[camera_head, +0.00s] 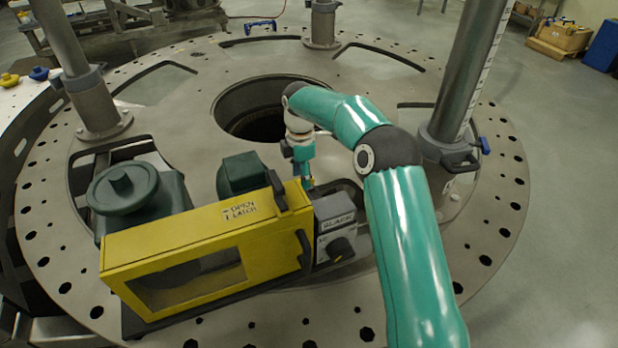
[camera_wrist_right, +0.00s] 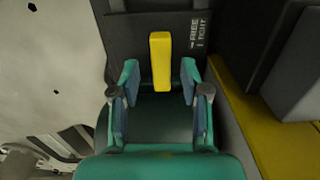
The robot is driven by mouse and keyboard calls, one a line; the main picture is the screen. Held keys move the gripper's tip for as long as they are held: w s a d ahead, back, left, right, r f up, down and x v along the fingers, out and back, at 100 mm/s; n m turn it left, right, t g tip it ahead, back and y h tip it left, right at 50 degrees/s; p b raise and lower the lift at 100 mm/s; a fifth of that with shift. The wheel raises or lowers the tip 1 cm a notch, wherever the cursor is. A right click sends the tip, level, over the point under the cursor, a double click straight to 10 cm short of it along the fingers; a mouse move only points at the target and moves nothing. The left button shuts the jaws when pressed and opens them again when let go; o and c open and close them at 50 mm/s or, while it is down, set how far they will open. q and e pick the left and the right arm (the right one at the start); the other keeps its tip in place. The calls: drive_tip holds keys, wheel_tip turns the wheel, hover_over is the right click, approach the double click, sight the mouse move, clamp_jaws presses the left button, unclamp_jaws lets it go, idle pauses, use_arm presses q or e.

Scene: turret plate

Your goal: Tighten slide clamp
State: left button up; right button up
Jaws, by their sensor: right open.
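The slide clamp shows in the right wrist view as an upright yellow lever (camera_wrist_right: 160,62) on a dark plate (camera_wrist_right: 128,35) marked with FREE and a second, partly legible word. My right gripper (camera_wrist_right: 159,82) is open, with one teal finger on each side of the lever's lower part and a gap on both sides. In the head view my right gripper (camera_head: 304,166) points down behind the yellow machine housing (camera_head: 205,245). The lever cannot be made out there, as the housing and my arm crowd it. My left gripper is not in view.
A grey block with a dark knob (camera_head: 341,249) sits at the housing's right end. A green motor (camera_head: 241,172) stands close left of my right gripper. A large round hole (camera_head: 258,122) opens behind it. A metal post (camera_head: 470,75) rises right of my arm.

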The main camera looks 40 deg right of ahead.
drive_tip(key=shift+s+f, duration=0.1)
drive_tip(key=shift+f, duration=0.5)
